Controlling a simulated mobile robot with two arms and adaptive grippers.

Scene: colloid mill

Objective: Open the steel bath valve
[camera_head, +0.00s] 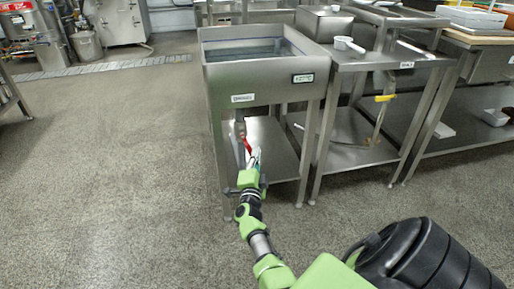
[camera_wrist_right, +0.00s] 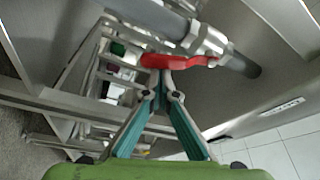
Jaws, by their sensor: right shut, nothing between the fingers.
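The steel bath (camera_head: 262,68) is an open stainless basin on legs, with liquid inside. Its valve has a red handle (camera_head: 246,146) under the basin, near the left front leg. My right gripper (camera_head: 254,158) reaches in under the basin, close to the handle. In the wrist view the right gripper's fingertips (camera_wrist_right: 165,80) are together just at the handle's lower edge, with nothing between them. Whether they touch the handle I cannot tell. My left gripper is not in view.
A steel table (camera_head: 375,60) with a white scoop (camera_head: 348,44) stands right of the bath. A lower shelf (camera_head: 268,150) lies below the basin, and the bath's legs stand close to my right arm. The floor (camera_head: 110,190) on the left is clear.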

